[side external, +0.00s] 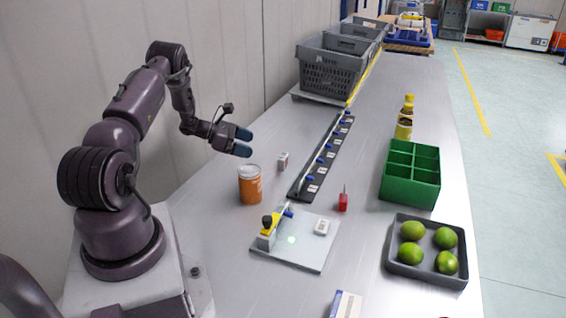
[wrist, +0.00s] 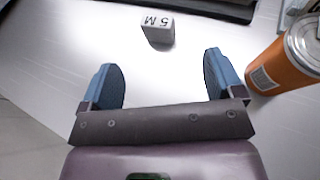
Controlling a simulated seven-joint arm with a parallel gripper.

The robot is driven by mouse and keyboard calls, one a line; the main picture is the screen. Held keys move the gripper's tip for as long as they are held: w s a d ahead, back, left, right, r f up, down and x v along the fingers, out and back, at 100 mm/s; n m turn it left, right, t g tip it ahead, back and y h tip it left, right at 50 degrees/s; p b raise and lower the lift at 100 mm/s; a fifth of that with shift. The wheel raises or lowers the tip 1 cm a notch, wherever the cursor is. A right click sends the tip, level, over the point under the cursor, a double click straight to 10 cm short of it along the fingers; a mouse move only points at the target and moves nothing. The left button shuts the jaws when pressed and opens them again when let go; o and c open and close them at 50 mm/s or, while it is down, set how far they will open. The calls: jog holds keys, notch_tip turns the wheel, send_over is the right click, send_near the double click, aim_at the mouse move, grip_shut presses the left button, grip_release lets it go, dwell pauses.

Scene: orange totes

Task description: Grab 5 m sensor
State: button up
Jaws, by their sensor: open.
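The 5 m sensor is a small grey-white block (wrist: 158,28) with "5 M" printed on it, upside down in the wrist view. It stands on the metal table, ahead of and between my fingers. In the side view the small block (side external: 283,161) stands between the orange can and the long black strip. My gripper (side external: 243,142) is open and empty above the table, up and left of the block. Its two blue fingers (wrist: 164,80) are spread wide in the wrist view and apart from the block.
An orange can (side external: 250,185) stands close by, and at the right of the wrist view (wrist: 285,62). A black strip with blue-tipped parts (side external: 325,160) lies beyond the block. A plate with a yellow fixture (side external: 305,255), a red item (side external: 343,202) and a green divided box (side external: 408,190) are nearer right.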

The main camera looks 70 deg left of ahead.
aim_at(283, 156)
jog(key=shift+s+a+f+n, duration=0.2)
jog(key=shift+a+f+n, duration=0.1)
jog(key=shift+f, duration=0.15)
jog(key=x, duration=1.2)
jog(key=shift+w, duration=0.5)
jog(key=shift+c, duration=0.5)
jog(key=c, duration=0.9)
